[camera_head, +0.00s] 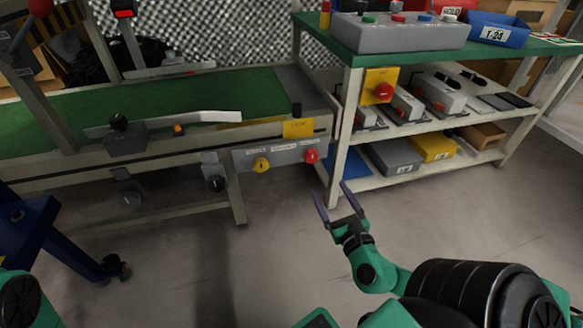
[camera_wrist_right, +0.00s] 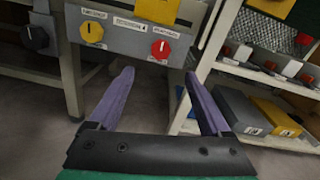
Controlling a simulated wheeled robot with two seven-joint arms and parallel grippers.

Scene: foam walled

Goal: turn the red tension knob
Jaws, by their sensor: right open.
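The red tension knob (camera_head: 312,156) sits on a grey panel (camera_head: 284,158) at the right end of the green-belted conveyor. A yellow knob (camera_head: 261,165) is to its left on the same panel. In the right wrist view the red knob (camera_wrist_right: 161,48) shows a white pointer mark and a label above it. My right gripper (camera_head: 338,203) is open and empty, below and to the right of the red knob, apart from it. Its purple fingers (camera_wrist_right: 160,95) spread below the knob in the wrist view. My left gripper is not in view.
A shelf unit (camera_head: 335,180) with bins and devices stands close to the right of the panel. A red button on a yellow box (camera_head: 380,87) is mounted on it. A blue frame on casters (camera_head: 60,240) is at the left. The floor before the panel is clear.

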